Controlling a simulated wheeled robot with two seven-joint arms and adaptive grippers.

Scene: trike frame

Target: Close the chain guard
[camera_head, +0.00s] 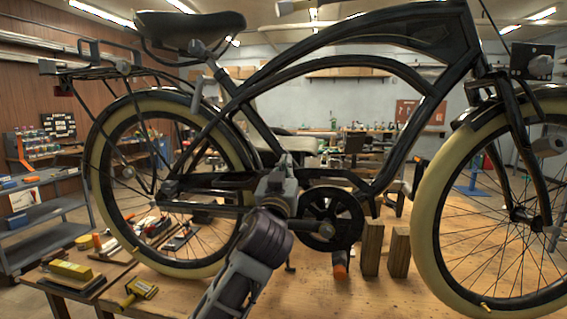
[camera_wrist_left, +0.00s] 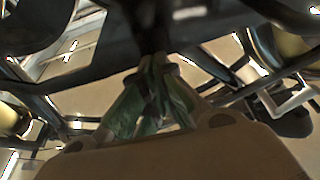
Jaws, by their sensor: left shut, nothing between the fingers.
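A black cruiser bike frame (camera_head: 262,120) stands upright on the workbench. The chainring (camera_head: 333,218) shows just right of my left gripper. A dark bar that looks like the chain guard (camera_head: 215,181) runs from the rear hub towards the crank; my gripper and wrist cover part of this area, and I cannot tell how far the guard is open. My left gripper (camera_head: 287,165) is shut and empty, pointing up in front of the frame beside the chainring. In the left wrist view its greenish fingertips (camera_wrist_left: 158,70) meet close under a dark bar; contact is unclear.
The wooden workbench (camera_head: 300,295) carries wood blocks (camera_head: 371,248), an orange-tipped tool (camera_head: 340,265) and yellow tools (camera_head: 140,289). The cream rear tyre (camera_head: 165,103) and front tyre (camera_head: 428,215) flank my arm. A shelf cart (camera_head: 45,235) stands at left.

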